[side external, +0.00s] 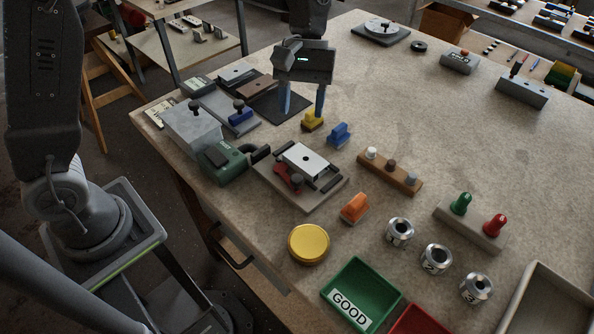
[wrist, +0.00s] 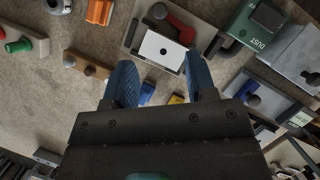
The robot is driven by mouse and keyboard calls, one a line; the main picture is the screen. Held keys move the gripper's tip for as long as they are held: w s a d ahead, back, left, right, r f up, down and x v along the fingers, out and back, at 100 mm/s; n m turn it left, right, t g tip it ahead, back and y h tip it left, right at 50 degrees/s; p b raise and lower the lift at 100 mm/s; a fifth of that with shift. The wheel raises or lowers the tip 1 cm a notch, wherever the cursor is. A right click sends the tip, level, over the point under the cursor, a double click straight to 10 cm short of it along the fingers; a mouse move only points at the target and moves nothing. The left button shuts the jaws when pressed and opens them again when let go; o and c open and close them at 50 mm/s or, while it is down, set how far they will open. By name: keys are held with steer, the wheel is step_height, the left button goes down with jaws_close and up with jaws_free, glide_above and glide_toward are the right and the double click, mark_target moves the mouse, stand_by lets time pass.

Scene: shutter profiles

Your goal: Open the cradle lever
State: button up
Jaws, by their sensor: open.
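The cradle is a grey plate (side external: 318,199) with a white block (side external: 304,160) clamped or resting on it. A red lever (side external: 282,175) with a black knob (side external: 296,181) lies along its near-left side. In the wrist view the white block (wrist: 162,52), red lever (wrist: 181,30) and black knob (wrist: 158,11) show beyond the fingertips. My gripper (side external: 303,112) is open and empty, with blue fingers pointing down, behind the cradle and above the yellow piece. It also shows in the wrist view (wrist: 160,70). I cannot tell whether the lever is latched.
A yellow piece (side external: 312,121) and a blue piece (side external: 339,134) stand below and beside my fingers. A green dust machine (side external: 225,165) stands left of the cradle. A wooden rack with knobs (side external: 392,173) is to the right, an orange piece (side external: 355,208) in front.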

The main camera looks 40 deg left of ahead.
mark_target(297, 178)
steer(key=x, duration=1.4)
steer(key=shift+r, duration=0.1)
steer(key=shift+c, duration=0.2)
jaws_close()
